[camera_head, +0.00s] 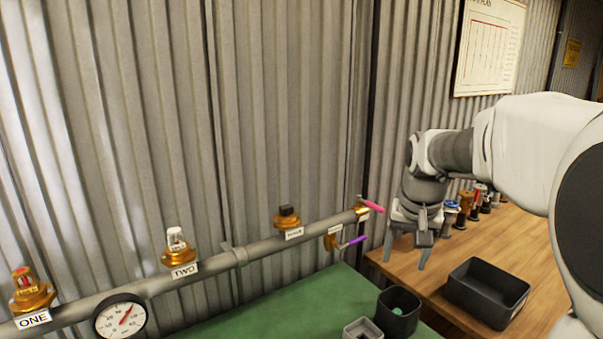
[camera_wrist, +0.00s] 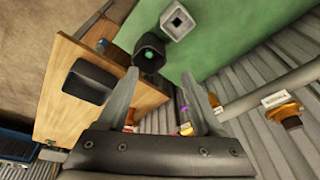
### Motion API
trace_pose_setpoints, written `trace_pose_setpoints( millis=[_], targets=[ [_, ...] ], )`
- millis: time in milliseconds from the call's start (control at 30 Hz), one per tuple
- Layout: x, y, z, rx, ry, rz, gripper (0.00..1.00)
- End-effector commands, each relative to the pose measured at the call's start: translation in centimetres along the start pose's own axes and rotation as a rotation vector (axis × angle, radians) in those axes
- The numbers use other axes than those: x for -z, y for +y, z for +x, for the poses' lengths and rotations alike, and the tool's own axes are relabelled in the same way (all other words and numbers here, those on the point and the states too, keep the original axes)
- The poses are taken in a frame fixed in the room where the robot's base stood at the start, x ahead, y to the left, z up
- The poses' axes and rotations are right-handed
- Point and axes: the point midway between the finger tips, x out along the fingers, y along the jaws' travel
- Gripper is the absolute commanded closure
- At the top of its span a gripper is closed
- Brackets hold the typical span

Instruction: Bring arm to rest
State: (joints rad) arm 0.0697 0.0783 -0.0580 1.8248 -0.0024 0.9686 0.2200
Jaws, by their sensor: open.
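My gripper (camera_head: 408,254) hangs pointing down at the right in the head view, over the left part of the wooden table. Its two fingers are spread and nothing is between them. In the wrist view my gripper (camera_wrist: 167,98) also shows open and empty, with the dark cup and the green surface beyond the fingertips. My white arm reaches in from the right edge of the head view.
A grey pipe (camera_head: 205,270) with brass fittings, a gauge (camera_head: 121,318) and pink and purple levers runs along the corrugated wall. A black bin (camera_head: 486,291) and several fittings stand on the wooden table (camera_head: 445,265). A dark cup (camera_head: 398,312) stands on the green surface (camera_head: 270,312).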

Motion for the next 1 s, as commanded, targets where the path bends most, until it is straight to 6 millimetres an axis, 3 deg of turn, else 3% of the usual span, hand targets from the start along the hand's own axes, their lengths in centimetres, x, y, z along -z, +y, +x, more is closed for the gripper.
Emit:
trace_pose_setpoints(
  millis=[33,200,433,700,833,1000],
  targets=[
    [-1.3,-0.1,-1.5,0.010,0.016,-0.021,0.32],
    [-5.7,-0.1,-4.7,0.033,0.057,-0.089,0.32],
    [-11.9,0.4,-7.5,0.058,0.117,-0.182,0.32],
    [-18.7,1.3,-8.5,0.074,0.185,-0.285,0.32],
    [-20.7,1.7,-8.3,0.077,0.206,-0.317,0.32],
    [-21.8,1.9,-8.1,0.078,0.215,-0.334,0.32]
  ],
)
